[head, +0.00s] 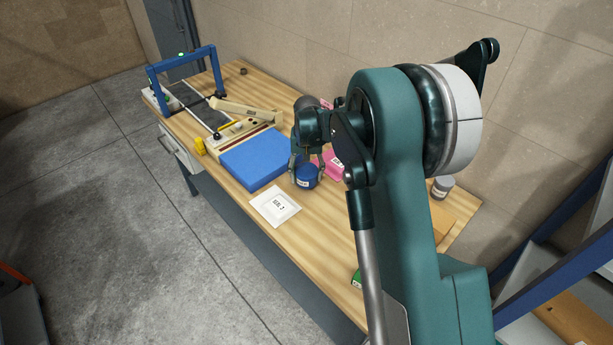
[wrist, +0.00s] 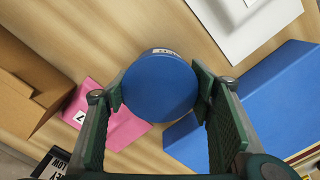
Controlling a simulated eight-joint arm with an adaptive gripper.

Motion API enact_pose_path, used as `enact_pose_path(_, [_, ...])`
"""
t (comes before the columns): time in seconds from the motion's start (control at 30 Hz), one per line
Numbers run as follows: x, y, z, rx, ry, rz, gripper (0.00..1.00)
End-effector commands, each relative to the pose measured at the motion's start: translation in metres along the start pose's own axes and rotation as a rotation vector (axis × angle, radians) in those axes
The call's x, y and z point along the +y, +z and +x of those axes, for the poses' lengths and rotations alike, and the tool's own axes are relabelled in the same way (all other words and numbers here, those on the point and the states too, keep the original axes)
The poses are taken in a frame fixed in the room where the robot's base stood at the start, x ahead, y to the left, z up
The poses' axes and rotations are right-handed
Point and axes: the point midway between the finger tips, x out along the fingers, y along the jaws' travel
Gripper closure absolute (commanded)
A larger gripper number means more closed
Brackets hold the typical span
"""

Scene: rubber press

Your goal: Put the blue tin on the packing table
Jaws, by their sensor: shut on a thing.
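The blue tin (head: 306,178) is a short round tin with a white label on its side. My gripper (head: 307,172) is shut on it, with one finger on each side. In the wrist view the tin's round blue top (wrist: 160,85) faces the camera between the green finger pads of my gripper (wrist: 160,92). The tin is over the wooden table (head: 330,226), near the blue block and the white card. I cannot tell whether it touches the tabletop.
A blue block (head: 254,159) lies left of the tin, and a white labelled card (head: 275,206) in front. A pink item (head: 333,165) is close on the right. A cardboard box (wrist: 25,85) shows in the wrist view. A blue-framed press (head: 182,62) stands at the far end.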

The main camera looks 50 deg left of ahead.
Motion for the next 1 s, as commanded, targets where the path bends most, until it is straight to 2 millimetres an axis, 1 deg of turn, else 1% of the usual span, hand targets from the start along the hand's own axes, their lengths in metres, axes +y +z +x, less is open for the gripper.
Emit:
enact_pose_path(0.1, [0.000, 0.000, 0.008, 0.000, 0.000, 0.000, 0.70])
enact_pose_path(0.17, [0.000, 0.000, 0.010, 0.000, 0.000, 0.000, 0.70])
enact_pose_path(0.47, [0.000, 0.000, 0.011, 0.000, 0.000, 0.000, 0.70])
enact_pose_path(0.63, [0.000, 0.000, 0.015, 0.000, 0.000, 0.000, 0.70])
enact_pose_path(0.67, [0.000, 0.000, 0.014, 0.000, 0.000, 0.000, 0.43])
enact_pose_path(0.73, [0.000, 0.000, 0.014, 0.000, 0.000, 0.000, 0.34])
enact_pose_path(0.77, [0.000, 0.000, 0.014, 0.000, 0.000, 0.000, 0.32])
enact_pose_path(1.0, [0.000, 0.000, 0.014, 0.000, 0.000, 0.000, 0.32])
